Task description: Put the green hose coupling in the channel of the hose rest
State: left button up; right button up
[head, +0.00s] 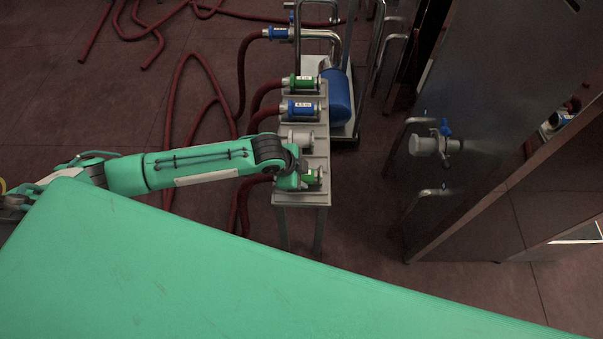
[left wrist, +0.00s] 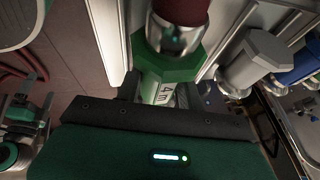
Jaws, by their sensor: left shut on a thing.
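The hose rest (head: 302,199) is a narrow grey stand with a row of channels across its top. My left gripper (head: 291,181) is at its near end, shut on a green hose coupling (head: 313,177) that lies at or just over the nearest channel. I cannot tell whether it is fully seated. In the left wrist view the green coupling (left wrist: 170,72) shows a "4 m" label and a red hose at its metal end, with the dark gripper finger (left wrist: 155,118) across it. Another green coupling (head: 303,82) lies at the far end of the rest. My right gripper is out of view.
A blue coupling (head: 300,108) and a grey one (head: 299,137) occupy the rest's middle channels, the grey one close beside my gripper. Red hoses (head: 172,100) trail on the floor to the left. A blue pump (head: 338,97) stands behind; a metal tank with a valve (head: 436,144) stands right.

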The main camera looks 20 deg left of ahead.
pick_arm(q)
jog(key=shift+f+p, duration=0.1)
jog(key=shift+p, duration=0.2)
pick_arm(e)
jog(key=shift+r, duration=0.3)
pick_arm(q)
jog(key=o, duration=1.4)
jog(key=shift+f, duration=0.1)
jog(key=shift+c, duration=0.2)
jog(key=shift+s+f, duration=0.2)
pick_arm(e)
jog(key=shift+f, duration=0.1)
pick_arm(q)
jog(key=shift+s+a+r, duration=0.15)
jog(key=shift+s+r, duration=0.05)
jog(key=shift+r, duration=0.35)
jog(key=p+v, duration=0.1)
jog(key=v, duration=1.2)
jog(key=shift+w, duration=0.4)
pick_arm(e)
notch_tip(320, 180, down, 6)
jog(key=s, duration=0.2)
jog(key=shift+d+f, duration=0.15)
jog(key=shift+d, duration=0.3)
pick_arm(q)
jog(key=shift+r, duration=0.1)
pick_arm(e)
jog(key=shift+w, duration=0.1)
